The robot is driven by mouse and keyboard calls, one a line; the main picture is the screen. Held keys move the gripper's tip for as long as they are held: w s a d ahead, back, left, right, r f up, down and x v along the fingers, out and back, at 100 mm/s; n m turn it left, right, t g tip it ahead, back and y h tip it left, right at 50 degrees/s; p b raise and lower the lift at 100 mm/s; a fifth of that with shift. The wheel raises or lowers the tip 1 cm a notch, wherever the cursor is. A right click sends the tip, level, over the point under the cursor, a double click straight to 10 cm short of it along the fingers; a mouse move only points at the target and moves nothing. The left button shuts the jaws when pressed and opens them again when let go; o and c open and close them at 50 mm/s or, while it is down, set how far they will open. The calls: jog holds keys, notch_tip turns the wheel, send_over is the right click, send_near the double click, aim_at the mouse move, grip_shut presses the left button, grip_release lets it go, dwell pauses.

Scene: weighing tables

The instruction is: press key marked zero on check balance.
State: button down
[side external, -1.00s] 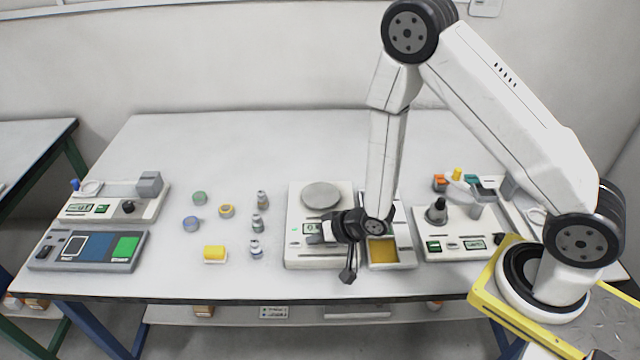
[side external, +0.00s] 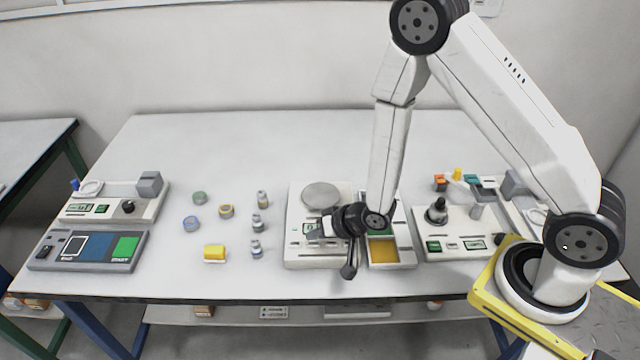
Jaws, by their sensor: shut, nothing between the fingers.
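The check balance, taken to be the white unit with a round grey pan (side external: 321,195), stands on the table right of centre. Its front panel (side external: 300,256) shows a small display, partly covered by my gripper and wrist. No key marked zero can be made out at this size. My gripper (side external: 348,272) is shut and empty. It points down at the front right of the balance, close to the gap between it and the tray unit; whether it touches anything cannot be told.
Right of the balance is a tray unit with an amber square (side external: 383,251). Farther right is another white instrument (side external: 460,250). A grey-blue panel (side external: 88,251) is at far left.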

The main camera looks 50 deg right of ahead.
aim_at(316, 245)
dwell(0.3)
jog(key=shift+r, duration=2.55)
jog(key=shift+d, duration=0.1)
jog(key=s+d+r+n+g+h, duration=0.3)
jog(key=s+d+r+g, duration=0.3)
jog(key=s+r, duration=0.4)
jog(key=shift+s+d+n, duration=0.75)
jog(key=shift+s+n, duration=0.1)
jog(key=shift+n, duration=0.05)
